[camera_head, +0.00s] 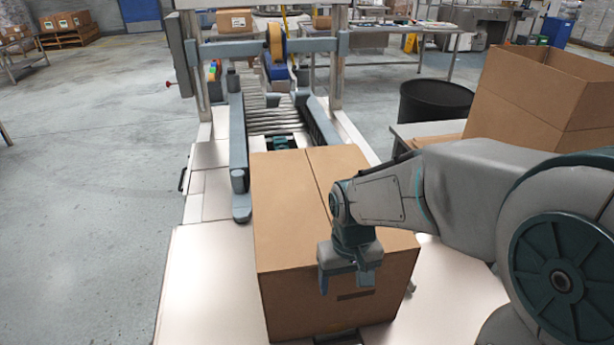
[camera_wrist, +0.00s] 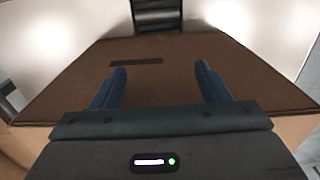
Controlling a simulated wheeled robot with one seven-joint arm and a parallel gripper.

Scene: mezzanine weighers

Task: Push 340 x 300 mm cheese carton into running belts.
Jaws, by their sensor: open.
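The large brown cheese carton (camera_head: 290,215) stands upright and closed on the pale metal infeed table, in front of the taping machine. The side belts (camera_head: 238,140) flank the rollers just beyond the carton's far edge. My gripper (camera_head: 347,288) is at the carton's near face, fingers pointing down, near a dark slot in that face. In the wrist view the two blue fingers (camera_wrist: 160,80) are spread with nothing between them, and the carton's brown face (camera_wrist: 160,95) fills the middle. Whether the fingers touch the carton I cannot tell.
The metal table (camera_head: 205,285) is bare left of the carton. An open carton (camera_head: 535,95) stands on a side table at right, by a black bin (camera_head: 435,102). The machine's crossbar with a tape roll (camera_head: 276,42) spans the rollers (camera_head: 268,115). Open floor lies left.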

